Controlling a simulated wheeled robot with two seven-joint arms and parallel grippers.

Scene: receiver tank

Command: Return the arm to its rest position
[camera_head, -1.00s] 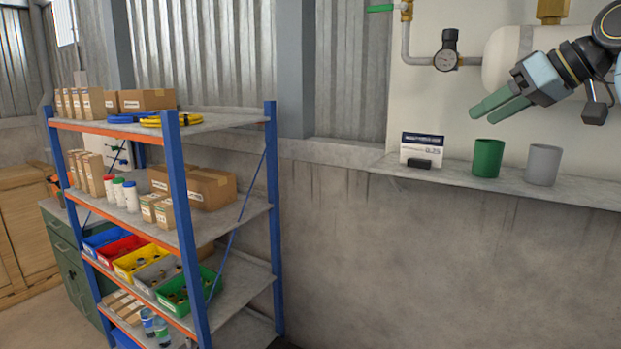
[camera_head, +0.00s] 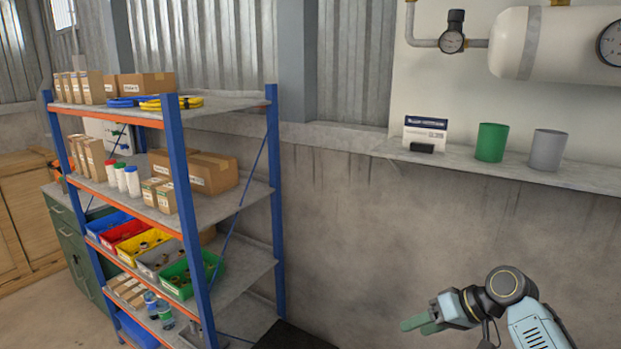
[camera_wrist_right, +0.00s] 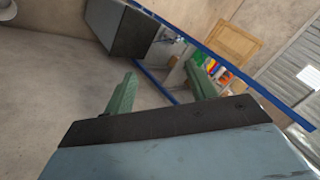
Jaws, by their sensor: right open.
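My right gripper (camera_head: 422,324) is low at the right in the head view, in front of the bare wall and well below the wall ledge. Its green fingers point left. In the right wrist view its two fingers (camera_wrist_right: 165,90) stand apart with nothing between them. My left gripper is in neither view now.
The wall ledge (camera_head: 590,178) holds a green cup (camera_head: 492,142), a grey cup (camera_head: 549,149) and a small card (camera_head: 425,131). A white tank (camera_head: 555,42) with gauges is above it. A blue-and-orange shelf rack (camera_head: 178,170) with boxes and bins stands left. Wall space between is clear.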

